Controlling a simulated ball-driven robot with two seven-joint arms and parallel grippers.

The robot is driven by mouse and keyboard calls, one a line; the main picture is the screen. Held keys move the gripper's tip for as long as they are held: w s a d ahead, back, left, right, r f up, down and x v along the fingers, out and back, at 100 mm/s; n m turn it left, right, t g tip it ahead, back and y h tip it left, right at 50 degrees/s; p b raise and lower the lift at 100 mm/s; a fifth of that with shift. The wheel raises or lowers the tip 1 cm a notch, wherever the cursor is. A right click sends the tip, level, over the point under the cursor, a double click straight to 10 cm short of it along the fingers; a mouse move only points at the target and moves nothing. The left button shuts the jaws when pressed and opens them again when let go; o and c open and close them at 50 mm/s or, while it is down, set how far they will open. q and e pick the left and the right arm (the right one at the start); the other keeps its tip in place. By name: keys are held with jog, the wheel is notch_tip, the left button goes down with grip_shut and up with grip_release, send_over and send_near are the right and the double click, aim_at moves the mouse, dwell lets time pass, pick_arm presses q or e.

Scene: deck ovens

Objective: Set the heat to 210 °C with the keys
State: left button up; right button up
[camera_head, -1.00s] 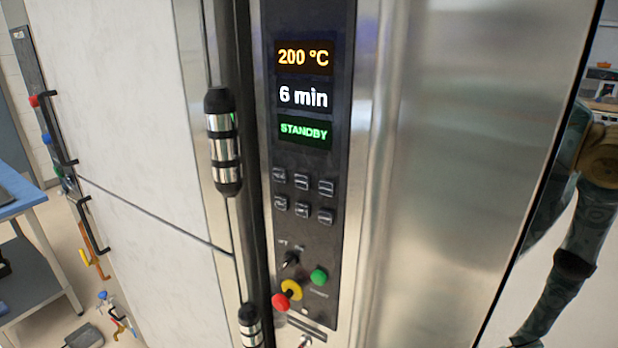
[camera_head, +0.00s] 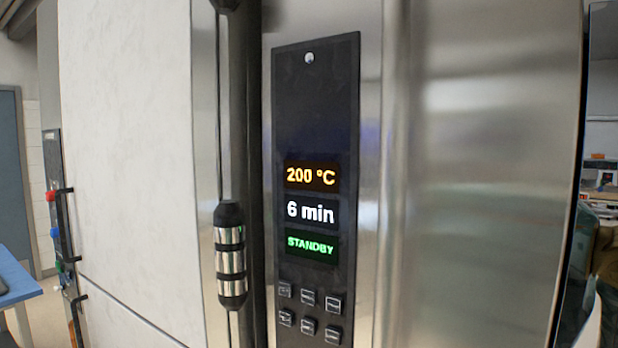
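The oven's black control panel (camera_head: 318,110) stands upright in the middle of the head view. Its top display (camera_head: 311,176) reads 200 °C in orange. The display below it (camera_head: 310,211) reads 6 min in white, and the lowest display (camera_head: 310,245) reads STANDBY in green. Two rows of small grey keys (camera_head: 308,298) sit under the displays, three in each row. Their markings are too small to read. Neither of my grippers shows in the view.
A dark vertical bar with a black and chrome handle (camera_head: 230,262) runs just left of the panel. A broad steel face (camera_head: 480,180) lies to the right. A blue-topped table (camera_head: 18,290) stands at the lower left.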

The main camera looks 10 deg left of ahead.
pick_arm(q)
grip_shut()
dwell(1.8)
